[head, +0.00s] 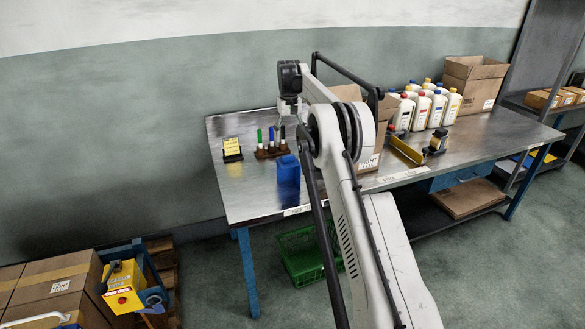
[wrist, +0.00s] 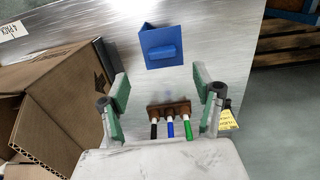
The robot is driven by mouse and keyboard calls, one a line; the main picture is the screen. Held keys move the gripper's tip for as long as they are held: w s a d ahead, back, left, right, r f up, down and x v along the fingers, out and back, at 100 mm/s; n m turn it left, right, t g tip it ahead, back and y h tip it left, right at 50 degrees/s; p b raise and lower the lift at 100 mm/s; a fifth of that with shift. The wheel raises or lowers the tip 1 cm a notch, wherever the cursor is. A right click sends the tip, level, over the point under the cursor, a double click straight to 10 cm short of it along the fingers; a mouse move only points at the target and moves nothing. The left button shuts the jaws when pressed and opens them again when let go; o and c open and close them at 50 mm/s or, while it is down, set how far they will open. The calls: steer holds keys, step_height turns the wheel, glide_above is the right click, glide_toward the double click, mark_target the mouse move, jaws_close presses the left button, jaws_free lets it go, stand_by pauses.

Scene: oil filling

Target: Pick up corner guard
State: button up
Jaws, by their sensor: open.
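The blue corner guard (head: 287,177) stands on the metal workbench (head: 245,192), near its front left edge in the head view. In the wrist view the corner guard (wrist: 160,48) shows as a V-shaped blue piece with a raised block on its face. My gripper (wrist: 160,88) is open and empty, its green-padded fingers spread wide. The corner guard lies beyond the fingertips in the wrist view, apart from them. In the head view my arm hides part of the bench and much of the gripper.
A marker rack (head: 271,150) with several markers and a yellow-labelled stand (head: 232,149) are close by. An open cardboard box (wrist: 60,105) is left of my gripper in the wrist view. Several white bottles (head: 424,109) stand at the back right. A green crate (head: 302,262) is below the bench.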

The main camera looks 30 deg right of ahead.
mark_target(289, 156)
steer(key=f, duration=0.5)
steer(key=f+p, duration=0.1)
steer(key=f, duration=0.4)
steer(key=shift+w+a+f, duration=0.1)
steer(key=shift+a+f, duration=0.1)
steer(key=shift+f, duration=0.1)
jaws_close()
